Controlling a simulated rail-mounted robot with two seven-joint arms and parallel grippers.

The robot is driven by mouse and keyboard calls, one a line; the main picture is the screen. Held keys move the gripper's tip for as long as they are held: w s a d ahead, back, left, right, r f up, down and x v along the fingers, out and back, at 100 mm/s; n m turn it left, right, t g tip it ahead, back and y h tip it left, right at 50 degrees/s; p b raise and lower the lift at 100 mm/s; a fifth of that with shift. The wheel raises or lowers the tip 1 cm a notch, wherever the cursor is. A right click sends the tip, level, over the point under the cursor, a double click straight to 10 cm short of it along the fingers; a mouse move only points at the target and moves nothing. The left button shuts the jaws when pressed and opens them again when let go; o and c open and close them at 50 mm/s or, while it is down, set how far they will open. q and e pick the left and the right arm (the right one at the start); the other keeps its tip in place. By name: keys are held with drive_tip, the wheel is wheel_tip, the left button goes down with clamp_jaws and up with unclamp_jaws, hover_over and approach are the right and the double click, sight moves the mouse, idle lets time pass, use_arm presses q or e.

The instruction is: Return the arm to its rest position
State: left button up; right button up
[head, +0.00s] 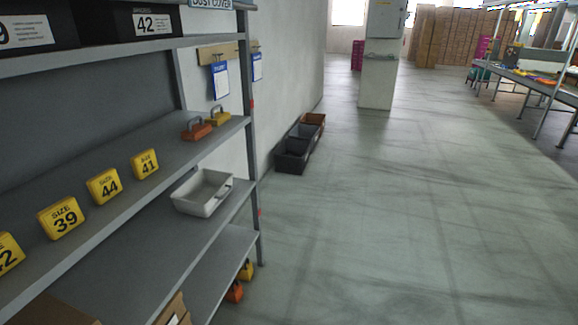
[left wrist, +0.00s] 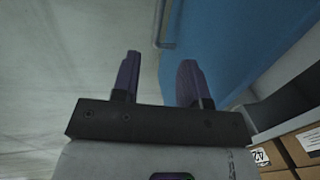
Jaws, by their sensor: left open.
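My left gripper (left wrist: 158,78) shows in the left wrist view. Its two dark purple fingers stand apart with nothing between them. Behind it are pale floor on the left and a blue surface (left wrist: 225,40) on the right. Neither gripper nor arm shows in the head view. My right gripper is in neither view.
A grey shelf rack (head: 160,145) fills the left, with yellow size blocks (head: 103,186) and a white bin (head: 203,192). Dark crates (head: 293,154) stand on the floor along the wall. A pillar (head: 378,80) and a table (head: 535,84) are farther off. The middle floor is clear. Cardboard boxes (left wrist: 271,156) show in the left wrist view.

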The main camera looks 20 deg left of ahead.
use_arm(q)
drive_tip(key=w+a+r+m+t+h+p, duration=0.1)
drive_tip(key=w+r, duration=0.3)
drive_tip(key=r, duration=0.6)
drive_tip(key=w+a+r+h+p, duration=0.15)
drive_tip(key=w+r, duration=0.35)
drive_tip(key=r, duration=0.5)
drive_tip(key=w+a+r+m+t+p, duration=0.15)
drive_tip(key=w+r, duration=0.25)
drive_tip(key=r, duration=0.7)
drive_tip(key=s+a+r+t+p, duration=0.1)
drive_tip(key=s+a+r+p, duration=0.15)
drive_tip(key=r+p, duration=0.8)
drive_tip(key=s+a+r+p, duration=0.1)
drive_tip(key=s+r+p, duration=0.4)
drive_tip(key=r, duration=1)
wheel_tip(320, 180, up, 35)
drive_tip(key=w+p, duration=0.1)
drive_tip(key=p, duration=3.4)
drive_tip(key=shift+w+p, duration=0.35)
drive_tip(key=shift+p, duration=0.05)
